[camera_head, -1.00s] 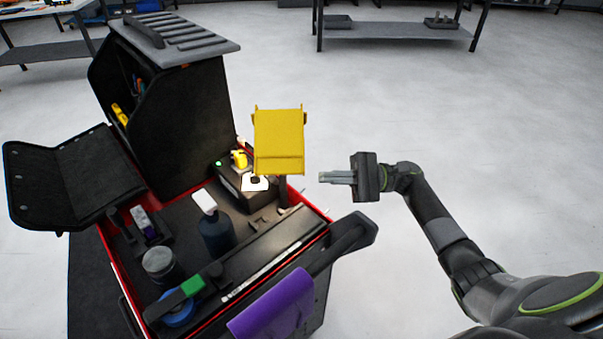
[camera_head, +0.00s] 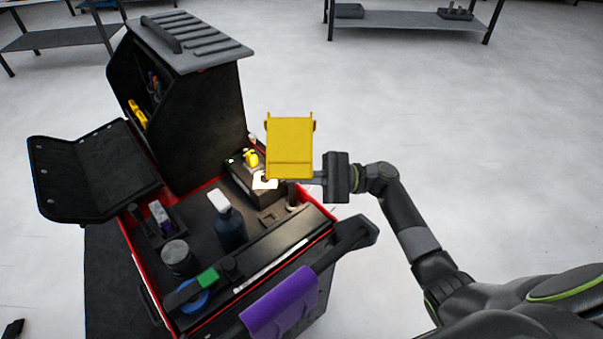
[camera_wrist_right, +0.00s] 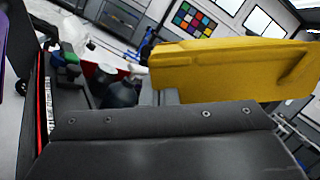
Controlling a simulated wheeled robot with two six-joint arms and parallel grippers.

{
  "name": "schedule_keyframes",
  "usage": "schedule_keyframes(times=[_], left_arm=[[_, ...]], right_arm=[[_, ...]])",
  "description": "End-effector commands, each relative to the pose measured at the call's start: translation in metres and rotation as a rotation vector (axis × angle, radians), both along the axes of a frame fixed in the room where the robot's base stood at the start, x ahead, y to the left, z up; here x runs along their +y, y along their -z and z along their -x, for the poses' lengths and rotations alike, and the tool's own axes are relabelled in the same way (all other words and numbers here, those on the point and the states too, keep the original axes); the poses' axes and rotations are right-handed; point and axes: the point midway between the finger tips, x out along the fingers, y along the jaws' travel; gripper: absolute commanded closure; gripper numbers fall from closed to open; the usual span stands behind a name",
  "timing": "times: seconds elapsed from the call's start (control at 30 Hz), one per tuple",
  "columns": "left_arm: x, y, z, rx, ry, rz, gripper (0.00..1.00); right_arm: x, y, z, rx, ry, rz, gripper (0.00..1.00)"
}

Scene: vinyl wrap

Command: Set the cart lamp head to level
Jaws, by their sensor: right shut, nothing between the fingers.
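The yellow lamp head (camera_head: 289,145) stands above the right rear part of the cart on a short post. In the head view its broad yellow face is turned toward me. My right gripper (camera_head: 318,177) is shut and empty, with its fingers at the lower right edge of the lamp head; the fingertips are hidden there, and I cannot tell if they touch. In the right wrist view the lamp head (camera_wrist_right: 235,70) is large and close, its long side slightly tilted. The gripper's dark body fills the bottom of that view. My left gripper is not in view.
The red-rimmed cart (camera_head: 134,245) holds a dark bottle (camera_head: 230,230), a round jar (camera_head: 177,258) and a black box under the lamp. A purple cloth (camera_head: 280,305) hangs on its handle (camera_head: 345,240). A tall black cabinet (camera_head: 190,125) stands behind. The floor at right is clear.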

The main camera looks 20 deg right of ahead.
Motion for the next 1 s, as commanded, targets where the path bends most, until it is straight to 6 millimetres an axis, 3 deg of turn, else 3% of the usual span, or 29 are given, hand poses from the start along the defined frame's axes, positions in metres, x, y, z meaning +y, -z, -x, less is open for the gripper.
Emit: schedule_keyframes(times=[0.73,1.0], left_arm=[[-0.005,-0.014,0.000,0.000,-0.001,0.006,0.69],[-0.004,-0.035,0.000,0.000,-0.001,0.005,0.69]], right_arm=[[0.002,-0.007,0.005,0.061,0.000,-0.021,1.00],[0.004,-0.018,0.012,0.141,0.000,-0.047,1.00]])
